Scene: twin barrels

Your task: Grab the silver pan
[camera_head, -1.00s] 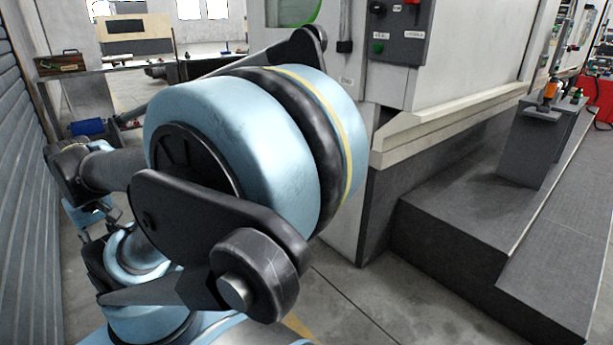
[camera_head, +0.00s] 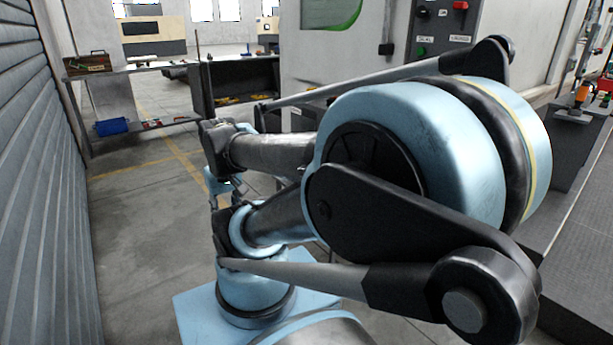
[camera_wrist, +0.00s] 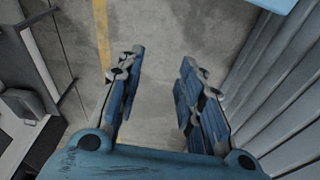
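I cannot make out a silver pan in either view. My gripper (camera_wrist: 161,58) shows in the wrist view with its two blue and grey fingers spread apart. Nothing is between them, and bare concrete floor lies beyond. In the head view only a small blue part of the gripper shows behind my arm, which hides much of the middle and right.
A shelf unit (camera_head: 140,66) at the back left holds a wooden toolbox (camera_head: 88,63) and a blue container (camera_head: 112,126). A ribbed shutter wall (camera_head: 50,200) runs along the left. A large machine (camera_head: 345,55) stands right. Floor (camera_head: 145,215) between is clear.

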